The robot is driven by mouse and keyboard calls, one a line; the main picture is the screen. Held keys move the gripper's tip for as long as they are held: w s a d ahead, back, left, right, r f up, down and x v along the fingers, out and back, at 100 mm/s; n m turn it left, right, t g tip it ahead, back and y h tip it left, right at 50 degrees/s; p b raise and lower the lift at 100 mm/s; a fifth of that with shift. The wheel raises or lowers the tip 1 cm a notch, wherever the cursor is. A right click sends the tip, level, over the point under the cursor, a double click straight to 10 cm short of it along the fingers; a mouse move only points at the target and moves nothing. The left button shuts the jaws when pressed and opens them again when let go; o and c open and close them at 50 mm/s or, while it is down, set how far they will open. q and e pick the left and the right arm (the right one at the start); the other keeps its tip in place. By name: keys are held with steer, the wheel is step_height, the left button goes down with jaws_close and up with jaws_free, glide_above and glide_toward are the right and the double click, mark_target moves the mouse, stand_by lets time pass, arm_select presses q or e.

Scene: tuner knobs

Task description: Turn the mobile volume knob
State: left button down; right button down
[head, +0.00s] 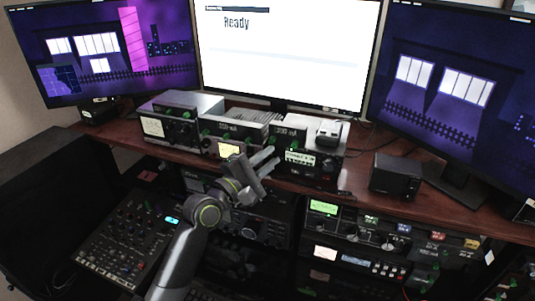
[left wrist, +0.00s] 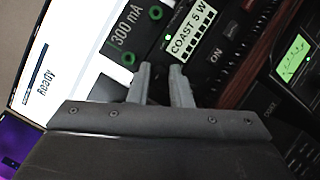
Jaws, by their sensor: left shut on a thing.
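My left gripper (head: 268,160) reaches up from below to the left end of a small black radio with a lit "COAST 5 W" display (head: 300,158) on the desk shelf. The left wrist view shows its two grey fingers (left wrist: 166,72) a narrow gap apart, at the lower left of the same lit display (left wrist: 193,30). They are closed on a small knob, which the fingers mostly hide; by its place it is the mobile volume knob. How far it is turned cannot be seen. My right gripper is in neither view.
A "300 mA" panel (left wrist: 127,38) lies beside the fingers. Another meter box (head: 168,128) stands further left. A black box (head: 396,175) stands right on the shelf. Below are a mixer (head: 125,240) and a unit with a green display (head: 324,207). Monitors (head: 285,50) stand behind.

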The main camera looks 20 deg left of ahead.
arm_select(q)
steer(key=shift+r+m+g+p, duration=0.25)
steer(key=shift+m+g+p, duration=0.25)
steer(key=shift+m+p, duration=0.4)
steer(key=m+g+y+p, duration=0.1)
steer(key=m+p, duration=0.2)
steer(key=m+g+y+p, duration=0.1)
steer(key=m+p, duration=0.1)
steer(key=p, duration=0.1)
steer(key=m+g+p, duration=0.1)
steer(key=m+p, duration=0.2)
steer(key=shift+d+r+m+y+p, duration=0.1)
steer(key=shift+r+m+y+p, duration=0.2)
steer(key=shift+r+y+p, duration=0.1)
steer(key=shift+d+f+m+g+y+p, duration=0.15)
steer(key=shift+m+g+y+p, duration=0.15)
steer(key=shift+m+y+p, duration=0.4)
steer(key=shift+m+y, duration=0.5)
steer(key=shift+m, duration=0.4)
steer(key=c, duration=1.3)
jaws_free()
steer(key=shift+c, duration=0.2)
